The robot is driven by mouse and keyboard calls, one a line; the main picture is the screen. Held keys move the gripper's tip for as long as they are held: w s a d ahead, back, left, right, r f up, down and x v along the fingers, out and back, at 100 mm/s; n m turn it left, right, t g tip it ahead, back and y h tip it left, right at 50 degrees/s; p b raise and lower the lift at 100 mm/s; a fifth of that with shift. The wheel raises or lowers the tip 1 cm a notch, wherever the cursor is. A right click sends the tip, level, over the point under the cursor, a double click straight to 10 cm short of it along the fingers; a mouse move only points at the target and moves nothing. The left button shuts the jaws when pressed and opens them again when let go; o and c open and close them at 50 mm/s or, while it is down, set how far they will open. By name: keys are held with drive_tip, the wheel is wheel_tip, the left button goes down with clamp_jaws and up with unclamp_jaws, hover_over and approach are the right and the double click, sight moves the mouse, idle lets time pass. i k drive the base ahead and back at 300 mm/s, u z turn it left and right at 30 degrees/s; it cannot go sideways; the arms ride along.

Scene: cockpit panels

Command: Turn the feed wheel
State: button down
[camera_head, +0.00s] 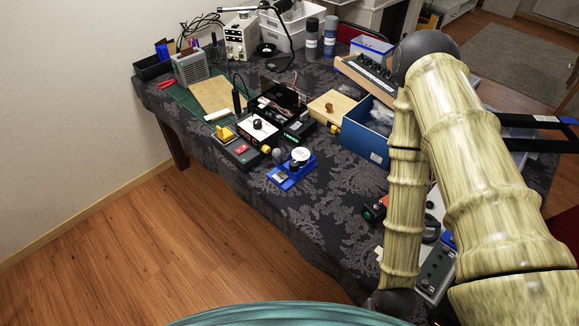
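A small blue device (283,176) stands near the table's front edge, left of the middle of the view. A white round wheel-like part (300,155) sits at its upper right, with a grey rounded knob (278,155) beside it. This white part looks like the feed wheel, but it is too small to be certain. Nothing touches it. My gripper is not in view. My bamboo-textured arm rises at the right, bends at a dark elbow, and its thinner link comes down to the lower right, well apart from the blue device.
Small control boxes (240,151) stand just left of the blue device. Behind are an open black case (281,102), a wooden box (331,107) and a blue bin (367,131). The patterned tablecloth (325,208) is bare right of the device. Wood floor (150,250) lies open in front.

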sight(294, 164)
drive_tip(key=k, duration=0.5)
drive_tip(key=u, duration=2.9)
drive_tip(key=k, duration=0.8)
drive_tip(key=z, duration=1.6)
drive_tip(key=i, duration=0.5)
drive_tip(key=u, duration=0.05)
